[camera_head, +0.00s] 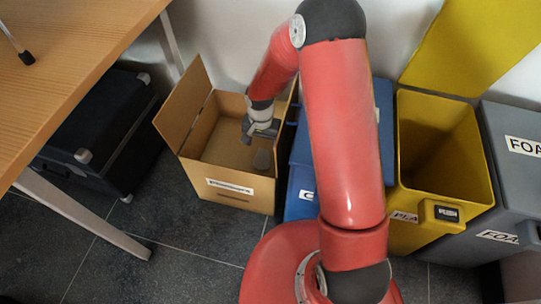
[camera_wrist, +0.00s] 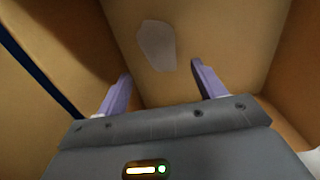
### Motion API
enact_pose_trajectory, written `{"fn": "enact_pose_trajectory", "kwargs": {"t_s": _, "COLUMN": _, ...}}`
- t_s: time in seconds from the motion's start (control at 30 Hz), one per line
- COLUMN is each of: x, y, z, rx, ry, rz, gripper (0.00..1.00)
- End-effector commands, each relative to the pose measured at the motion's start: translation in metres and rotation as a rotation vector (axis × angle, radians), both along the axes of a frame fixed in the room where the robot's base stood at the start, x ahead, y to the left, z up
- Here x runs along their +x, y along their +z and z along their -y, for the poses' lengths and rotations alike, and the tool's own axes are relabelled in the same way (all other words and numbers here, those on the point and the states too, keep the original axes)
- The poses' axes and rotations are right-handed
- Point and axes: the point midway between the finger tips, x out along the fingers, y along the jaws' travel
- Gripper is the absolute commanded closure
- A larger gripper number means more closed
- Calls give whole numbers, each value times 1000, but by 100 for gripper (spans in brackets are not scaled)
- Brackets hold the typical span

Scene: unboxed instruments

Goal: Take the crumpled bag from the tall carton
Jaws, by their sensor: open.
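The tall carton (camera_head: 228,192) is an open brown box with raised flaps and a white label, standing on the floor left of centre in the head view. A small greyish crumpled shape, seemingly the bag (camera_head: 262,160), is inside it near the right side. In the wrist view the bag (camera_wrist: 157,45) is a pale flat patch on the brown surface, beyond the fingers. My gripper (camera_head: 262,133) reaches down into the carton's opening. In the wrist view my gripper (camera_wrist: 160,88) has two purple fingers wide apart with nothing between them. The bag is apart from the fingertips.
Carton walls (camera_wrist: 235,40) surround my gripper closely. A blue bin (camera_head: 300,180) stands right of the carton, then a yellow bin (camera_head: 440,150) with its lid up and a grey bin (camera_head: 515,150). A dark case (camera_head: 100,130) and wooden table (camera_head: 70,60) are at left.

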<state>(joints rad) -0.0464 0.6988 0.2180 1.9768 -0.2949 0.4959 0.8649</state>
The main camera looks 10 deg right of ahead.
Motion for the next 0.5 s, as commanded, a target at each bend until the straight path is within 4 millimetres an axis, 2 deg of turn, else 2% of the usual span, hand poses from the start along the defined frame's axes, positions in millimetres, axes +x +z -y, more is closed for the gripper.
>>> {"fn": "enact_pose_trajectory", "kwargs": {"t_s": 0.03, "x": 0, "y": -8, "z": 0, "rx": 0, "ry": 0, "rz": -2, "gripper": 31}}
{"fn": "enact_pose_trajectory", "kwargs": {"t_s": 0.23, "x": 0, "y": -25, "z": 2, "rx": -1, "ry": 0, "rz": -1, "gripper": 31}}
{"fn": "enact_pose_trajectory", "kwargs": {"t_s": 0.5, "x": 0, "y": -63, "z": 3, "rx": -1, "ry": 0, "rz": -1, "gripper": 31}}
